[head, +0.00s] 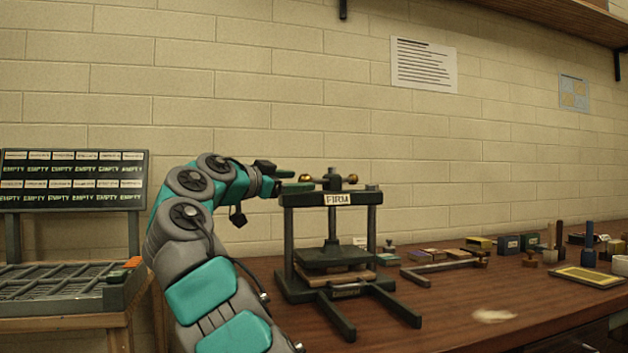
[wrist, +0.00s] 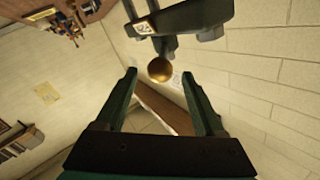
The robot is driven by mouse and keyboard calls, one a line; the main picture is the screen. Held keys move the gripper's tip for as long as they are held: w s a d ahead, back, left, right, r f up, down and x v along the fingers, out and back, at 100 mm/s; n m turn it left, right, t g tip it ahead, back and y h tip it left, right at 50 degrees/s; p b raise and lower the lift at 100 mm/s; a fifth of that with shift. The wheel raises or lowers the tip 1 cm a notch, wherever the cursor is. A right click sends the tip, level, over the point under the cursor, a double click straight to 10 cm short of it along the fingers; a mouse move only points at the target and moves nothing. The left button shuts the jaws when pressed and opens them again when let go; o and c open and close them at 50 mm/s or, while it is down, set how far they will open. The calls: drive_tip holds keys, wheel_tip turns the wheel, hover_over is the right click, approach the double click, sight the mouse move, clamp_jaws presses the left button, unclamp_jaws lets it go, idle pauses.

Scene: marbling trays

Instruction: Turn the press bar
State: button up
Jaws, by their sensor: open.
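The press (head: 287,235) is a dark frame on the wooden bench, with a FIRM label on its top beam. The press bar (head: 343,179) is a short horizontal bar with brass balls at its ends, on the screw above the beam. My gripper (head: 308,181) is just left of the bar, at about its height. In the wrist view my gripper (wrist: 158,88) is open, with two green fingers apart. One brass ball (wrist: 160,69) of the bar shows ahead, between the fingertips in the picture. I cannot tell whether either finger touches it.
A slotted tray rack (head: 60,285) with a board of EMPTY labels stands at the left. Several blocks, stamps and a metal square (head: 440,266) lie on the bench (head: 460,310) to the right. A pale patch (head: 494,316) marks the front of the bench. The wall is behind.

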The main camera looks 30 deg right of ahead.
sight(314, 180)
drive_tip(key=p+x, duration=0.1)
drive_tip(key=x, duration=0.5)
drive_tip(key=shift+w+d+p, duration=0.15)
drive_tip(key=shift+d+p, duration=0.15)
drive_tip(key=shift+d, duration=0.05)
clamp_jaws()
idle(1.1)
